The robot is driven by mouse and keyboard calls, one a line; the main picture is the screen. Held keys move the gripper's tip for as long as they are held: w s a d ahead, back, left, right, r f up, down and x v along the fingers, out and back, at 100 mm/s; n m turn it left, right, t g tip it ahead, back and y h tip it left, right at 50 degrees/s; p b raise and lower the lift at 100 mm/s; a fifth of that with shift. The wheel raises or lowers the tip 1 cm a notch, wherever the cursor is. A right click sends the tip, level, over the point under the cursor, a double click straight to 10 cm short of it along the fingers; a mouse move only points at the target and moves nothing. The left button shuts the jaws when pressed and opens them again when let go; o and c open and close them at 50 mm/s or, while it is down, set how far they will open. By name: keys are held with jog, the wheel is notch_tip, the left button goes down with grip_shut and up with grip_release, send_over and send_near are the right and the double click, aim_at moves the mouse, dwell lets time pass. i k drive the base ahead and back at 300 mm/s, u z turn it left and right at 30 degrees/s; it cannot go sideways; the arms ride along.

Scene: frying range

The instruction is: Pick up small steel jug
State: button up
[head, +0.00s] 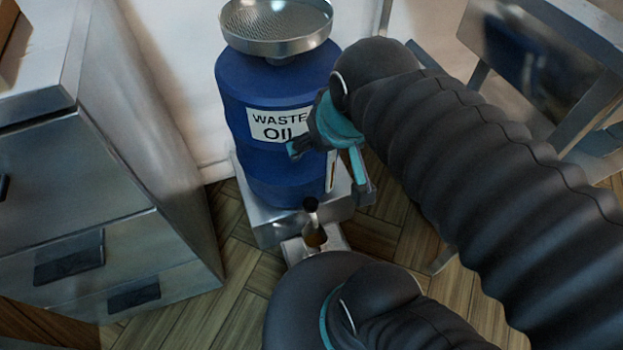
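I cannot make out a small steel jug in the head view; my arm covers much of the lower and right side. My gripper (332,168), dark with teal parts, is in front of the right side of a blue waste oil drum (262,172). Its fingers are spread apart, and I see nothing held between them. I cannot tell whether it touches the drum.
A wide steel strainer (277,42) sits on the drum, which stands on a steel base (272,231). Steel drawers (90,215) stand left, steel framing (560,45) upper right. Some wood floor (240,262) is bare.

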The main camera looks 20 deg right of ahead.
aim_at(314, 240)
jog(key=k, duration=0.5)
jog(key=z, duration=2.8)
jog(key=k, duration=1.3)
jog(key=u, duration=2.15)
